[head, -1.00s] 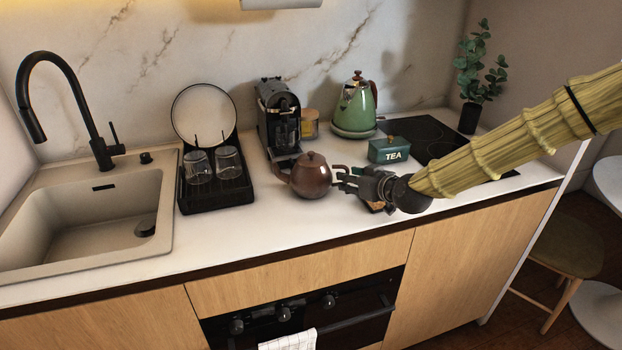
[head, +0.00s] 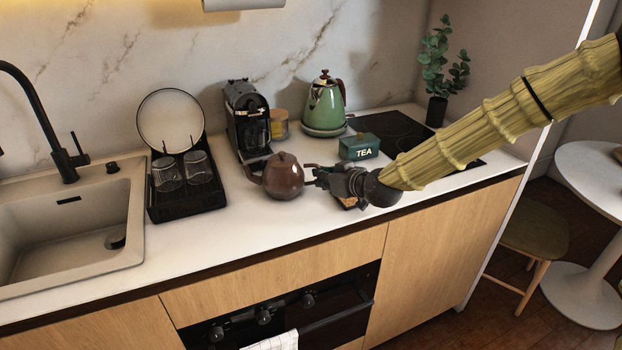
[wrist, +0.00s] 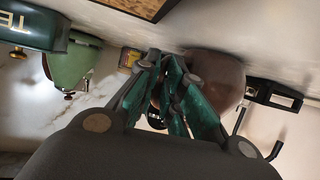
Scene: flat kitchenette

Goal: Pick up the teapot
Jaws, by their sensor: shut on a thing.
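The brown teapot (head: 284,178) stands upright on the white counter, with its spout to the left and its handle side toward my gripper. My gripper (head: 312,177) is at the teapot's right side, with its fingers at the handle. In the wrist view the fingers (wrist: 172,92) are close together in front of the teapot (wrist: 219,78). They are shut on the teapot's handle, which they largely hide. I cannot make out a gap between the teapot and the counter.
A black coffee machine (head: 248,122) stands behind the teapot, and a drying rack (head: 186,205) with glasses is to its left. A green TEA box (head: 359,147) is close behind my gripper. A green kettle (head: 324,106) stands further back. Clear counter lies in front.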

